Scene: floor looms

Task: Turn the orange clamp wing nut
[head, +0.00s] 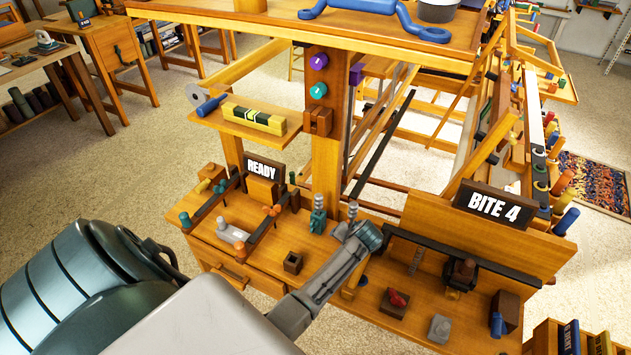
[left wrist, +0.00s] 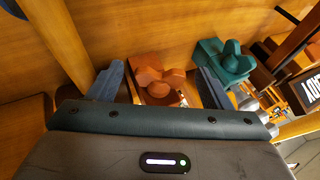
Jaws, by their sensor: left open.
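The orange clamp with its rounded wing nut (left wrist: 153,80) shows in the left wrist view against a wooden surface. My left gripper (left wrist: 160,72) is open, one blue-grey finger on each side of the orange nut in the picture. I see no clear contact, and the depth between fingers and nut is hard to judge. A teal clamp (left wrist: 228,62) stands just right of the right finger. In the head view, my left gripper (head: 363,238) reaches the bench front and hides the orange clamp; the teal clamp (head: 318,220) is left of it. My right gripper is not in view.
A READY sign (head: 264,169) stands to the left on the bench, a BITE 4 sign (head: 493,207) to the right. A wooden post (head: 325,150) rises behind.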

